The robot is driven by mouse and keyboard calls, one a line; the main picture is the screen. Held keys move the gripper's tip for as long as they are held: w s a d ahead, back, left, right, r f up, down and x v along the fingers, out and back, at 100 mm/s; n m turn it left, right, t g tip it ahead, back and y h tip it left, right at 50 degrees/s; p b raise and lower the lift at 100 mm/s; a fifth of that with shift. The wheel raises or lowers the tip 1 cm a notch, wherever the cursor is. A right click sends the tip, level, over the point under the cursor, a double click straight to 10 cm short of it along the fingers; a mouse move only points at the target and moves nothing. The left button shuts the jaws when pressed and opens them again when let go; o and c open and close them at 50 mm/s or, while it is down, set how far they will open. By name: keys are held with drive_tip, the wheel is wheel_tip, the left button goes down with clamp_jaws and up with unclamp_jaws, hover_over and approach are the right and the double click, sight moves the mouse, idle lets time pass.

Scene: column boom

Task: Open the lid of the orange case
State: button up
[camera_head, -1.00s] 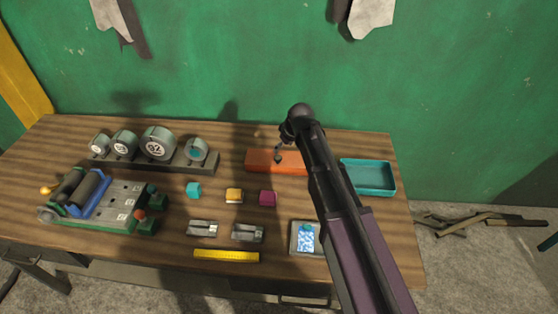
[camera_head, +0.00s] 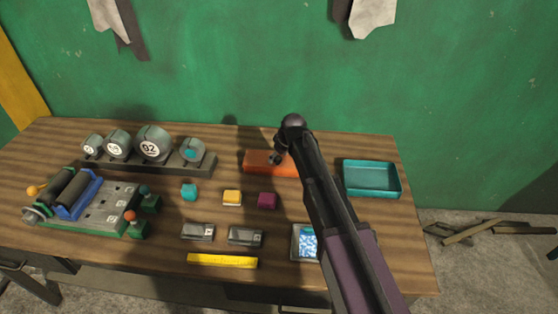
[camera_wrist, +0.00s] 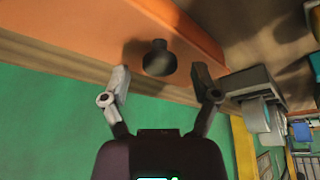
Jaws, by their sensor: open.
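The orange case (camera_head: 258,161) lies near the back edge of the table, its right part hidden behind my arm. In the wrist view its orange face (camera_wrist: 100,30) runs across the top, and a dark round knob (camera_wrist: 158,58) stands out from it. My gripper (camera_wrist: 160,82) is open, with one finger on each side of the knob and a gap on both sides. In the head view my gripper (camera_head: 277,158) is a small dark shape at the case, mostly hidden by my arm. The lid looks closed.
A teal tray (camera_head: 372,194) stands to the right of the case. A rack of round gauges (camera_head: 150,166) stands to the left. Cyan, yellow (camera_head: 232,198) and magenta (camera_head: 267,200) blocks lie in front. A green wall (camera_head: 240,70) rises behind the table.

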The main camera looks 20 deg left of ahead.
drive_tip(key=shift+a+f, duration=0.1)
drive_tip(key=shift+f, duration=0.1)
clamp_jaws()
idle(0.3)
drive_tip(key=shift+a+r, duration=0.15)
drive_tip(key=shift+a, duration=0.05)
